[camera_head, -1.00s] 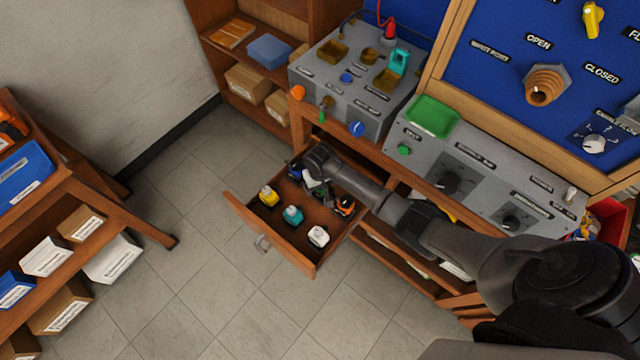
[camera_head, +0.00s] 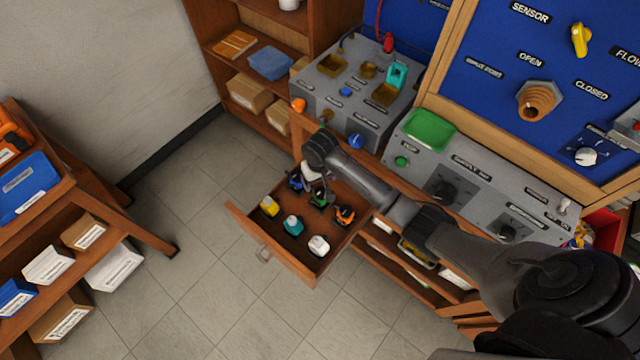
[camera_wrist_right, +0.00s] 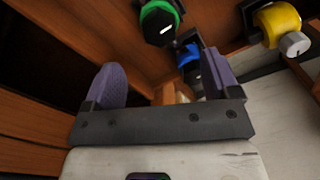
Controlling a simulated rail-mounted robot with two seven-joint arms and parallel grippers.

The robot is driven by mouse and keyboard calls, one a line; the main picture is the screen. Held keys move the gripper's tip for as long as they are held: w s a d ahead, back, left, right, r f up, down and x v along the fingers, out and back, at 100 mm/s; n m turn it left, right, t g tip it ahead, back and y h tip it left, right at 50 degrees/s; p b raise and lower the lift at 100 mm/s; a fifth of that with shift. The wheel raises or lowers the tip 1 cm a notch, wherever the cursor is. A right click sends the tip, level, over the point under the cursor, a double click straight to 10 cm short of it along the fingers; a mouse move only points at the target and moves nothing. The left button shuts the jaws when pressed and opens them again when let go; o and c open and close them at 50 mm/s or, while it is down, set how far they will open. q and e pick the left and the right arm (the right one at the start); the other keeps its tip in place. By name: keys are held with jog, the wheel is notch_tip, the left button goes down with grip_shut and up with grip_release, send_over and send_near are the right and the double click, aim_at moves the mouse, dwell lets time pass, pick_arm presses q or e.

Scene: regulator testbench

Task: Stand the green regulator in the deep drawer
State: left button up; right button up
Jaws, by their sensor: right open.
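The green regulator (camera_head: 321,199) is in the open deep drawer (camera_head: 248,232), near the back among other regulators. It looks upright, with its dark top showing. It also shows in the right wrist view (camera_wrist_right: 160,22) as a dark body with a green ring, beyond the fingertips and apart from them. My right gripper (camera_head: 316,186) is over the back of the drawer, close above the green regulator. In the right wrist view its two purple-padded fingers (camera_wrist_right: 163,82) are spread with nothing held between them. My left gripper is not in view.
Blue (camera_head: 296,180), yellow (camera_head: 269,206), teal (camera_head: 293,225), white (camera_head: 318,246) and orange (camera_head: 344,215) regulators stand in the drawer around the green one. The bench front with a blue knob (camera_head: 356,141) is behind the arm. The floor before the drawer is clear.

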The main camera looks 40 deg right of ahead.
jog(key=shift+r, duration=0.75)
jog(key=s+a+n+t, duration=0.1)
jog(key=s+a, duration=0.2)
jog(key=s, duration=0.4)
jog(key=s+a+f+n, duration=0.1)
jog(key=s+a+n, duration=0.15)
jog(key=s, duration=0.35)
jog(key=s+a+n+t, duration=0.1)
jog(key=s+a, duration=0.3)
jog(key=s, duration=0.3)
jog(key=s+r+t, duration=0.1)
jog(key=s+r, duration=0.4)
jog(key=s, duration=0.4)
jog(key=shift+a+r+n+t, duration=0.15)
jog(key=shift+n+t, duration=0.15)
jog(key=shift+n, duration=0.15)
